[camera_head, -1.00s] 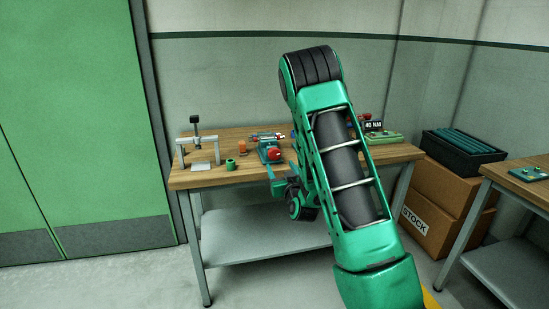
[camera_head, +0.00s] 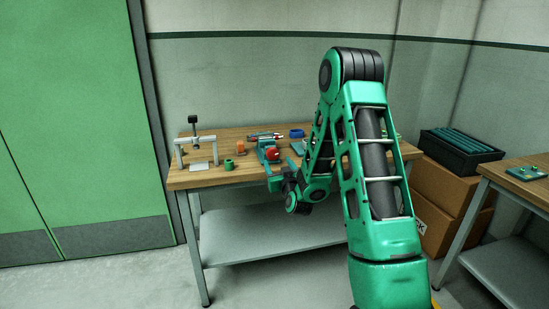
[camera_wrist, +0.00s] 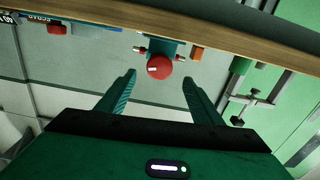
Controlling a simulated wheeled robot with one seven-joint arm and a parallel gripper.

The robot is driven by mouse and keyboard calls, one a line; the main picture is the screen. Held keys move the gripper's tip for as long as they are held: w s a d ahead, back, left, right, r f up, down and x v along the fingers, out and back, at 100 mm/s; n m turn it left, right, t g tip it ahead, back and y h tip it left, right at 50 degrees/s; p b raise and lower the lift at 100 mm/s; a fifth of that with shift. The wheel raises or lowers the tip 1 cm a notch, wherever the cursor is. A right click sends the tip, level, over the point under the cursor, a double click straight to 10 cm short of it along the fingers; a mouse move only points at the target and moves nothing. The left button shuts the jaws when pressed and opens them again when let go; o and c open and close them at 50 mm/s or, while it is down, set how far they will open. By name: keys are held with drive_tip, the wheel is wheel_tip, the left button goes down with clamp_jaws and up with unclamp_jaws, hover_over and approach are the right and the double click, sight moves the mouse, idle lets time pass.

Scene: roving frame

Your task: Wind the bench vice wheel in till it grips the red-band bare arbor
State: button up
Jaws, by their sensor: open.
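The teal bench vice (camera_head: 264,148) stands near the front of the wooden bench, its red wheel (camera_head: 272,154) facing out. In the wrist view, the red wheel (camera_wrist: 159,67) appears just beyond and between the fingertips. My gripper (camera_wrist: 159,77) is open and empty; its fingers are apart from the wheel. In the head view, my gripper (camera_head: 277,184) is just in front of the bench edge, below the vice. A silvery bar with red on it (camera_head: 265,135) lies across behind the wheel; I cannot tell whether it is the red-band arbor or whether the jaws touch it.
A grey press-like stand (camera_head: 195,142), a green cup (camera_head: 228,164) and an orange block (camera_head: 240,147) are left of the vice. My arm hides the bench's right part. Cartons and a black crate (camera_head: 455,148) stand right.

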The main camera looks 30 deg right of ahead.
sight(273, 155)
drive_tip(key=x, duration=0.8)
drive_tip(key=shift+f, duration=0.1)
